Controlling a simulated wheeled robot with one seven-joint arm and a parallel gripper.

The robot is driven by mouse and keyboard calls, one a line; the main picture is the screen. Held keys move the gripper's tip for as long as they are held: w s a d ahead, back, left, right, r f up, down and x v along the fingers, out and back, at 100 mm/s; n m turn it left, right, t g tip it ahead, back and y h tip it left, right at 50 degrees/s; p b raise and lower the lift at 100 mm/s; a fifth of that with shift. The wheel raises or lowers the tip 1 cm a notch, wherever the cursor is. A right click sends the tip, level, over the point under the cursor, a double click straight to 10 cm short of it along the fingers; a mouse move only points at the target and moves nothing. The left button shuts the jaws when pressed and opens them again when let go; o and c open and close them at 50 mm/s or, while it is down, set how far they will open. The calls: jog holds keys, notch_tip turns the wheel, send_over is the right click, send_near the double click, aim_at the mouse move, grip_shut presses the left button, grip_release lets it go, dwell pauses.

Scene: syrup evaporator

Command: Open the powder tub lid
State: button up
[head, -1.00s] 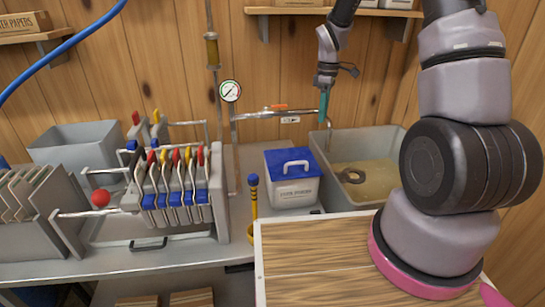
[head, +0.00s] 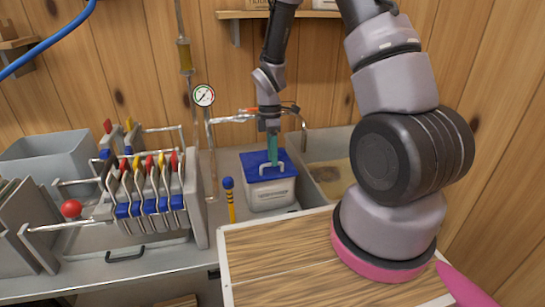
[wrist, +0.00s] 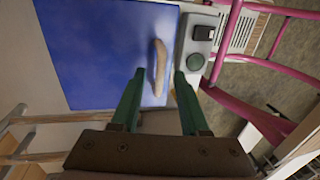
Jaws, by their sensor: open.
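The powder tub (head: 270,194) is a white box with a flat blue lid (head: 253,160) and a pale arched handle (head: 264,169) on top. The lid sits closed on the tub. My gripper (head: 272,158) points down just above the lid by the handle, its teal fingers open. In the wrist view, the blue lid (wrist: 95,50) fills the upper left, and the handle (wrist: 159,62) shows between the two open fingertips (wrist: 160,73). I cannot tell whether the fingers touch the handle.
A yellow-and-blue tool (head: 230,200) stands just left of the tub. A rack of colored-handled valves (head: 150,190) is further left. A metal basin (head: 325,150) lies to the right, and a wooden board (head: 270,250) is in front. A pipe with a gauge (head: 204,95) runs behind.

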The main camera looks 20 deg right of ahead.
jog(key=shift+f, duration=0.3)
grip_shut()
dwell(1.3)
